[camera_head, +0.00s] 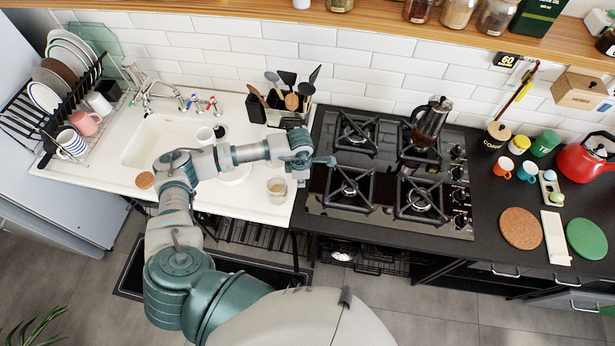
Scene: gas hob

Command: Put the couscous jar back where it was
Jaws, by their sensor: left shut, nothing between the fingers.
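My left gripper (322,162) is shut and empty, over the seam between the white sink counter and the left edge of the gas hob. A small clear glass jar (277,189) with pale contents stands on the white counter, just below and left of the gripper and apart from it. No label can be read, so I cannot tell whether it is the couscous jar. On the wooden shelf (380,22) at the top stand a jar with beige contents (457,12), a dark red jar (418,9) and a brownish jar (495,15). My right gripper is out of view.
The gas hob (391,180) carries a moka pot (431,118) at the back. A utensil holder (288,110) stands behind my wrist. A red kettle (586,158), mugs, canisters and a cork mat (520,228) occupy the right counter. A dish rack (70,120) is at left.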

